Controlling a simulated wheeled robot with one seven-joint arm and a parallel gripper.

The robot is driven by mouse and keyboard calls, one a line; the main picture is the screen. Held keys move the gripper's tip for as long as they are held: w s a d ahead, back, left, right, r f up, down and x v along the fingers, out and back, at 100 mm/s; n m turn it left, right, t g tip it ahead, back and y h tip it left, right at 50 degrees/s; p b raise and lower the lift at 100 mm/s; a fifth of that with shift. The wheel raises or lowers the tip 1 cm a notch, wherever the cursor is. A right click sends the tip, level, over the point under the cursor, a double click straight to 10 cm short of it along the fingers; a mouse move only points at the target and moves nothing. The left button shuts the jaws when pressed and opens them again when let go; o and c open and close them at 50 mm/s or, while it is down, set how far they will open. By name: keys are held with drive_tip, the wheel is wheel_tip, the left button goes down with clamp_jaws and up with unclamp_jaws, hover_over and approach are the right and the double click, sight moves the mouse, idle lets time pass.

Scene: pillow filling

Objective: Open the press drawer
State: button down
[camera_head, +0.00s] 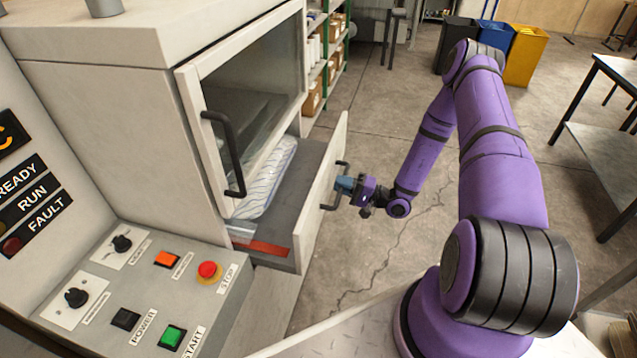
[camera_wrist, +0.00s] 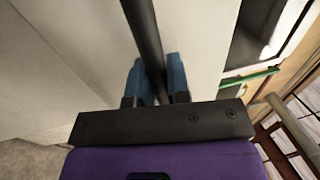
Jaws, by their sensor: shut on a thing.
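The press drawer (camera_head: 322,190) is pulled out from the white press, below its windowed door. A white, patterned pillow (camera_head: 268,178) lies inside it, partly hidden by the door. A dark bar handle (camera_head: 336,187) is on the drawer's front panel. My gripper (camera_head: 345,186) is at this handle, on the outer side of the panel. In the wrist view the dark handle (camera_wrist: 143,35) runs between the two blue fingers of my gripper (camera_wrist: 158,82), which are shut on it.
The press door (camera_head: 245,100) above is shut, with its own dark handle (camera_head: 224,152). A control panel (camera_head: 135,290) with buttons stands at the front left. The floor (camera_head: 385,255) beyond the drawer front is clear. A metal table (camera_head: 600,150) stands at the right.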

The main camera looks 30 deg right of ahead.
drive_tip(key=r+v, duration=0.2)
drive_tip(key=v, duration=1)
drive_tip(key=r+v, duration=0.2)
drive_tip(key=v, duration=1.1)
drive_tip(key=shift+s+d+r, duration=0.25)
drive_tip(key=shift+d, duration=0.05)
drive_tip(key=c, duration=1.1)
unclamp_jaws()
drive_tip(key=v, duration=1.1)
drive_tip(key=shift+w+r, duration=0.1)
drive_tip(key=shift+w, duration=0.05)
